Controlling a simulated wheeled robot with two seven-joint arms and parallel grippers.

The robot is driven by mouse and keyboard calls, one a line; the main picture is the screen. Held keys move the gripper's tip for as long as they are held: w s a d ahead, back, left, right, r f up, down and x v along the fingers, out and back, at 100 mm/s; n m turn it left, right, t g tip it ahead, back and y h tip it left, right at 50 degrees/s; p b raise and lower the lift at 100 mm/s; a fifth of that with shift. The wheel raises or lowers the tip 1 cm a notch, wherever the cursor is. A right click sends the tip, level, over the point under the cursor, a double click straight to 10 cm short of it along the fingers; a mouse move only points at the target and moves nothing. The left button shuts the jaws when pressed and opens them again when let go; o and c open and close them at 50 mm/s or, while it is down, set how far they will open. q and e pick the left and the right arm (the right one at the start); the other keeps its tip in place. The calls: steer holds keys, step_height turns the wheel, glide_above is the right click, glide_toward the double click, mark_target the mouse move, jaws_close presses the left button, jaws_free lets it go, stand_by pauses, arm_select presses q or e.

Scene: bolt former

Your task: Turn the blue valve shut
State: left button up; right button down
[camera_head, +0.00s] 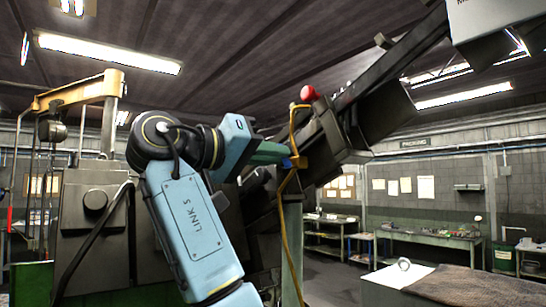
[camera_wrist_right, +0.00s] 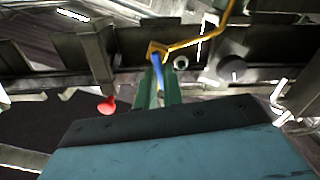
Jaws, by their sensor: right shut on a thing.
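The blue valve handle (camera_wrist_right: 158,72) is a small narrow piece in the right wrist view. It sits just below a yellow fitting (camera_wrist_right: 157,48) on the dark machine beam. My right gripper (camera_wrist_right: 159,92) has green fingers on both sides of the blue handle and is shut on it. In the head view my right gripper (camera_head: 287,156) reaches the yellow fitting (camera_head: 299,162) on the beam. The fingers and fitting mostly hide the handle there. My left gripper is not in view.
A yellow pipe (camera_head: 287,182) runs along the beam (camera_head: 325,125). A red knob (camera_head: 308,93) stands on the beam, near the gripper. A grey machine body (camera_head: 95,225) stands at left. Workbenches (camera_head: 430,236) line the back right. A block with an eye ring (camera_head: 402,277) is at lower right.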

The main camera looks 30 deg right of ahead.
arm_select(q)
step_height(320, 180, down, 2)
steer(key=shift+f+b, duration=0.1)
steer(key=shift+b, duration=0.9)
arm_select(e)
steer(key=n, duration=0.3)
steer(key=f+n, duration=0.1)
steer(key=n, duration=0.7)
steer(key=shift+w+f, duration=0.15)
steer(key=shift+w, duration=0.2)
steer(key=c, duration=1.5)
jaws_free()
